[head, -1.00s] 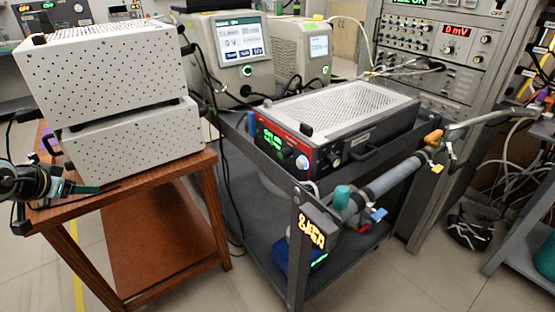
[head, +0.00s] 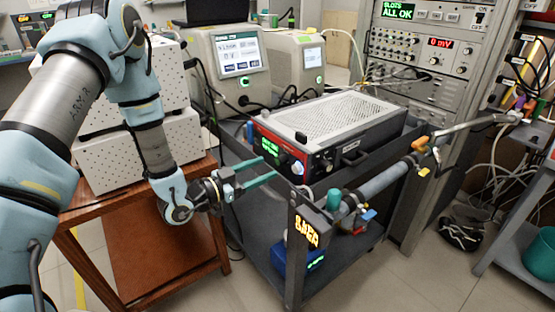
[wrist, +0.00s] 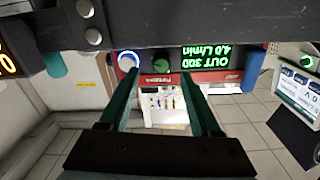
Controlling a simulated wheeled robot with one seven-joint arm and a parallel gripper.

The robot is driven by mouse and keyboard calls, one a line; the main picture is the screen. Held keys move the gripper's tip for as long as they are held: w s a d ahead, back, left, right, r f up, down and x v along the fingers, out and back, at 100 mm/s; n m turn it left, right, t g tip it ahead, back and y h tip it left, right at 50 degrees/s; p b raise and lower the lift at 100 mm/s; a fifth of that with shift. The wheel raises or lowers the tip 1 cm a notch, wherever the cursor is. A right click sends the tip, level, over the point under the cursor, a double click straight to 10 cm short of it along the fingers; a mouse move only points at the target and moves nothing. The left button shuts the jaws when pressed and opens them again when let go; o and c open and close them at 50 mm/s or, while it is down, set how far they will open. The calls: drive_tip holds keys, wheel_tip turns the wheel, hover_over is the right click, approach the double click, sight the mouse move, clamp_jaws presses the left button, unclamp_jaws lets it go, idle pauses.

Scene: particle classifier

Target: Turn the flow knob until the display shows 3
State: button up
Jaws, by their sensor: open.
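The device with the red front panel (head: 325,158) sits on the dark cart. Its green-lit display (head: 269,147) also shows upside down in the wrist view (wrist: 208,57), seeming to read 4.0 L/min. Which is the flow knob is not labelled legibly. My gripper (head: 276,169) is open in front of the panel.
The cart's dark rail (head: 265,172) runs before the panel, close to my fingers, and crosses the wrist view. A corner post with an orange display (head: 306,231) stands to the right. The wooden table (head: 190,240) with white perforated boxes (head: 112,165) is left, near my arm.

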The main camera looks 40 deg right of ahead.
sight(277, 162)
drive_tip(key=d+p, duration=0.1)
drive_tip(key=d, duration=0.4)
clamp_jaws()
idle(0.5)
